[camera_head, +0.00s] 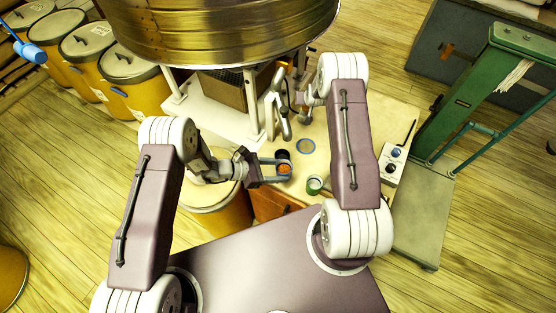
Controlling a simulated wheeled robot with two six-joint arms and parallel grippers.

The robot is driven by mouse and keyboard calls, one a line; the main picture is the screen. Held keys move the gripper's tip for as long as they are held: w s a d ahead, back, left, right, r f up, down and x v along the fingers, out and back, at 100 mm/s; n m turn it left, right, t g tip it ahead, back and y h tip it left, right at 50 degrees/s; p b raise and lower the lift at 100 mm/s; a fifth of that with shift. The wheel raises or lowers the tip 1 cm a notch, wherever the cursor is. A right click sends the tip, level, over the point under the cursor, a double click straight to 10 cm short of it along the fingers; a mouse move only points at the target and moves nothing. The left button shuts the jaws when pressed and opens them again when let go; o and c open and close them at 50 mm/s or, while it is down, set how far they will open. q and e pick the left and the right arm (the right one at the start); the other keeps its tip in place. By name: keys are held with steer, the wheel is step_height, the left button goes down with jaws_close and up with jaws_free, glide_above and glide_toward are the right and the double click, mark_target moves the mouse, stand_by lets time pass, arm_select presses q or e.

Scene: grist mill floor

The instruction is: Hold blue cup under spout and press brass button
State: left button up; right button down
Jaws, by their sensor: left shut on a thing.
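My left gripper (276,169) reaches in from the left over the table and is shut on a small round cup (285,168). The large brass-coloured drum (220,35) of the machine overhangs the back of the table. I cannot make out the spout or the brass button clearly.

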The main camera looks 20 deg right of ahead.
mark_target(307, 107)
arm_select(q)
steer(key=w+d, duration=0.4)
steer(key=w, duration=0.5)
steer(key=shift+d+f, duration=0.3)
steer(key=shift+f, duration=0.15)
stand_by(0.7)
arm_select(e)
step_height(307, 107, up, 6)
stand_by(0.4)
arm_select(q)
steer(key=shift+s+a, duration=0.75)
steer(key=shift+s, duration=0.75)
steer(key=shift+s+a, duration=0.75)
steer(key=shift+s, duration=0.7)
steer(key=shift+s+a, duration=0.75)
steer(key=shift+s, duration=0.75)
